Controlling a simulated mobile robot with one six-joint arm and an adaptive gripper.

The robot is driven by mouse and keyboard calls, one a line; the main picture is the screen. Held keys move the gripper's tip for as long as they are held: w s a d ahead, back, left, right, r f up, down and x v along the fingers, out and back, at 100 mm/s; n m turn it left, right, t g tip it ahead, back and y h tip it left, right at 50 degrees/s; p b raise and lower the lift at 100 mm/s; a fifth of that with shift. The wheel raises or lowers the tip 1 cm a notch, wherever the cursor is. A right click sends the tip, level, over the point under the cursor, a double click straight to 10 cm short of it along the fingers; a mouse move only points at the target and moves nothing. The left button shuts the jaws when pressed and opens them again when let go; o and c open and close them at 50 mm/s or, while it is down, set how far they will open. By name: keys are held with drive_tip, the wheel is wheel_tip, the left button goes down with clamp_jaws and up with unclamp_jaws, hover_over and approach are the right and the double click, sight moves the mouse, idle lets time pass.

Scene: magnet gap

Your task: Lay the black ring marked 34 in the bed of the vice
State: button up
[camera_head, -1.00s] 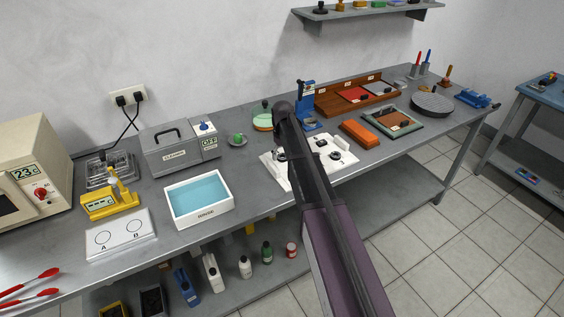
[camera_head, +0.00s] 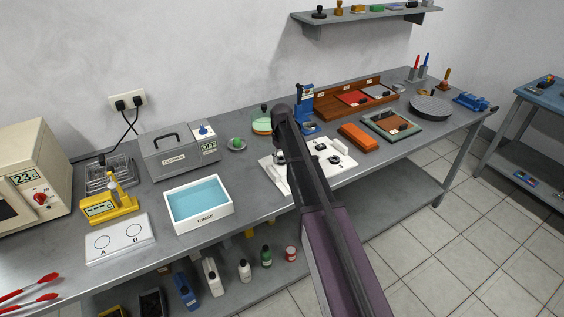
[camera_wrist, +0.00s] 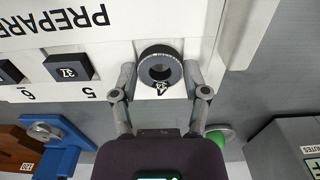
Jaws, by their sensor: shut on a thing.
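In the wrist view, a black ring (camera_wrist: 160,51) with a small white number tag sits between my fingertips. My gripper (camera_wrist: 160,77) is shut on its sides. The tag appears upside down and seems to read 34. The ring is over or on a white board (camera_wrist: 110,20) lettered PREPARE; I cannot tell if it touches it. In the head view my arm hides most of the gripper and the ring. A blue vice (camera_head: 472,101) stands at the far right of the bench, well away from the gripper; its bed is too small to make out.
The white board (camera_head: 343,164) also holds dark blocks, one (camera_wrist: 69,68) beside the ring. A shelf (camera_head: 365,17) hangs above.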

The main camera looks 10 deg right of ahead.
drive_tip(key=shift+r+p, duration=1.95)
drive_tip(key=shift+r, duration=0.25)
